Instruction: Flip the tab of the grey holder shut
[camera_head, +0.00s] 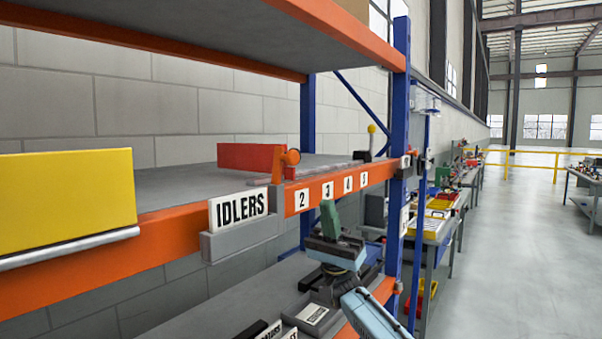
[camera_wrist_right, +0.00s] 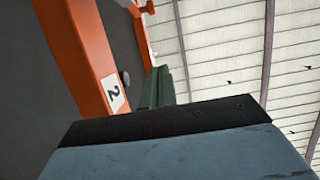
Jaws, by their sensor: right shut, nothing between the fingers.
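A grey holder (camera_head: 240,238) hangs on the front of the orange shelf beam and carries a white card reading IDLERS (camera_head: 239,210). An orange piece with a round end (camera_head: 286,158) stands up at the holder's right end, beside a grey upright piece (camera_head: 277,197); I cannot tell which part is the tab. My right gripper (camera_head: 328,208) has green fingers, shut and empty. It points up in front of the beam, right of and apart from the holder. Its fingers also show in the right wrist view (camera_wrist_right: 164,85), close to the beam. My left gripper is out of view.
The orange beam (camera_head: 378,176) bears number labels. A yellow bin (camera_head: 65,200) and a red box (camera_head: 248,157) are on the shelf. A blue post (camera_head: 397,150) stands right of my gripper. Labelled trays (camera_head: 310,314) lie on the lower shelf. The aisle floor at right is clear.

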